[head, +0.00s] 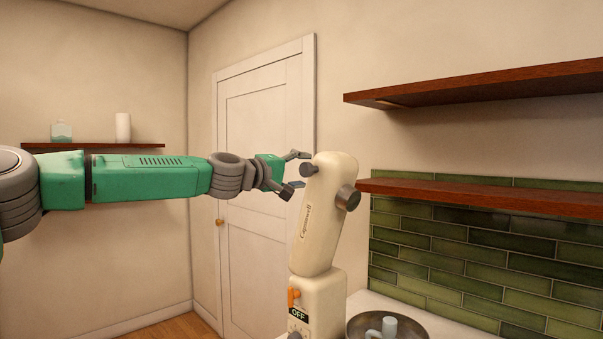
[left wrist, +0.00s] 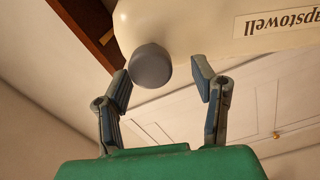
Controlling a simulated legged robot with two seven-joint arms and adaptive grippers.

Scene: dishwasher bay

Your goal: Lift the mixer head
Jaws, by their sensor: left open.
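The cream mixer head (head: 325,220) is tilted steeply up above the mixer's body (head: 325,300). The body carries an orange lever and an "OFF" label. My left gripper (head: 294,173) is open beside the top of the head, at its left. In the left wrist view, a grey knob (left wrist: 151,66) on the head lies near the space between the open fingers (left wrist: 163,80). I cannot tell whether a finger touches the head. My right gripper is not in view.
A metal bowl (head: 360,323) with a pale object in it stands right of the mixer on the counter. Two wooden shelves (head: 490,84) jut from the right wall. A closed white door (head: 262,240) is behind the mixer.

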